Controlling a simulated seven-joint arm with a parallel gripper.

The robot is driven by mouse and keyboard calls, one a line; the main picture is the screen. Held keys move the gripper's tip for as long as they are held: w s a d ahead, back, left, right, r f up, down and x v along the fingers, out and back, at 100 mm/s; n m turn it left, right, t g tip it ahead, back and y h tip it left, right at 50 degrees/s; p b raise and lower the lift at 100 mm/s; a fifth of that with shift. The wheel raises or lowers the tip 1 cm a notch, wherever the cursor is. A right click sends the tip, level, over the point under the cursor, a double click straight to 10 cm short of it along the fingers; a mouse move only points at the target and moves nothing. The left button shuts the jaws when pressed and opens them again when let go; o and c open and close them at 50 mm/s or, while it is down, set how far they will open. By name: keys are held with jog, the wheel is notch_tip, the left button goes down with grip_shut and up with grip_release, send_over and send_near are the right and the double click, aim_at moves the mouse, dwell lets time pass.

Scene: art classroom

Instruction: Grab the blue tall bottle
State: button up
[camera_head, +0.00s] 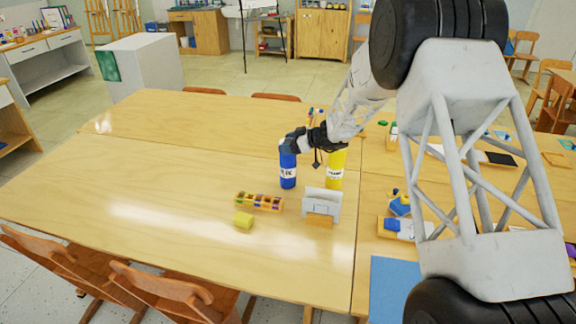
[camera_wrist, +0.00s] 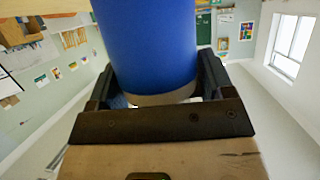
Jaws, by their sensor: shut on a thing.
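The tall blue bottle (camera_head: 288,172) stands upright on the wooden table in the head view, with a white label on its side. My gripper (camera_head: 290,144) is at the upper part of the bottle, coming from the right. In the wrist view the blue bottle (camera_wrist: 148,45) fills the space between the two dark fingers of my gripper (camera_wrist: 155,85), which are shut on it. Whether its base touches the table is hard to tell. The bottle's top is partly hidden by my gripper.
A yellow bottle (camera_head: 336,168) stands just right of the blue one. The table (camera_head: 150,180) is clear to the left.

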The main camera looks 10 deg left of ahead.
jog(key=shift+c, duration=1.2)
jog(key=shift+r, duration=0.15)
